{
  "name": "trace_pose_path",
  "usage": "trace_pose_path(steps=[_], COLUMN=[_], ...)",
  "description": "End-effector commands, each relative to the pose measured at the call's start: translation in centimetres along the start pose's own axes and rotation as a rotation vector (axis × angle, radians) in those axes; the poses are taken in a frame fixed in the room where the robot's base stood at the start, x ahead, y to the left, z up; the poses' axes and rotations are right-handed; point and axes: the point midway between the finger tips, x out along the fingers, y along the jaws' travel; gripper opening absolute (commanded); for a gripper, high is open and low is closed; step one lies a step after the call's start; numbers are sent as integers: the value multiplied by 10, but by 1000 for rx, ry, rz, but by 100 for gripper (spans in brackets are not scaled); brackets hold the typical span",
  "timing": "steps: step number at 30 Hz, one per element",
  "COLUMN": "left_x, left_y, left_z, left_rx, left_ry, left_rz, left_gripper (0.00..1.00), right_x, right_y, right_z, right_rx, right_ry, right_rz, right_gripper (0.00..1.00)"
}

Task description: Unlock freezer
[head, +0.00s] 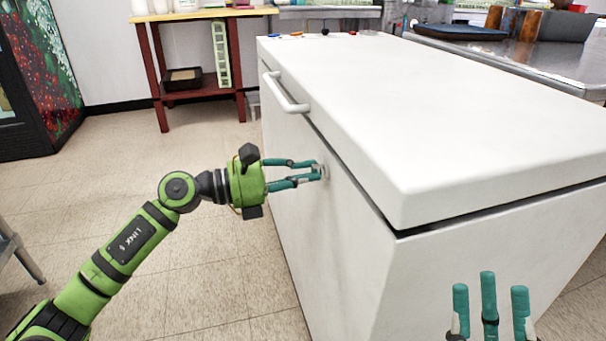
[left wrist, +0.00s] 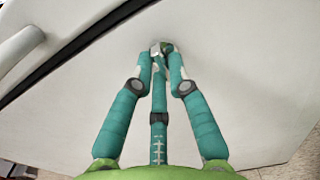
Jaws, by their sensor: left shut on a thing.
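The white chest freezer (head: 440,110) fills the middle and right of the head view, with its lid down. My left gripper (head: 322,172) is at its front face, below the lid seam. In the left wrist view, the left fingertips (left wrist: 162,50) are closed together on a small metal and green piece (left wrist: 167,46), which looks like a key at the freezer's lock. The fingers hide most of it, so I cannot tell how far it is turned. My right gripper (head: 490,300) is open and empty near the freezer's near end.
The white lid handle (head: 285,95) is on the freezer's front, up and left of my left gripper. A red wooden table (head: 200,90) stands behind, and a metal counter (head: 530,60) at the right. The tiled floor at the left is clear.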

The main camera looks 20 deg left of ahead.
Motion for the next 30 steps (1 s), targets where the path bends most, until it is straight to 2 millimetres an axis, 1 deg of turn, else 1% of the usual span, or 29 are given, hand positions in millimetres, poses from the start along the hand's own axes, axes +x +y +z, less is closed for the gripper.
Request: trace_pose_path(steps=[7,8,9,19,22,26,30], left_x=[0,0,0,-1,-7,-27,-58], left_y=[0,0,0,0,1,0,1], left_z=[0,0,0,0,0,-2,-2], left_rx=[4,4,3,1,0,0,-2], left_ry=[2,2,2,1,1,5,5], left_rz=[0,0,0,0,2,3,4], left_gripper=[0,29,41,41,41,41,41], right_x=[0,0,0,0,0,0,0], right_y=[0,0,0,1,1,1,1], right_z=[0,0,0,0,0,0,0], right_rx=[0,0,0,0,0,0,0], right_ry=[0,0,0,2,3,2,1], right_rz=[0,0,0,4,4,3,2], right_gripper=[40,40,40,40,40,40,40])
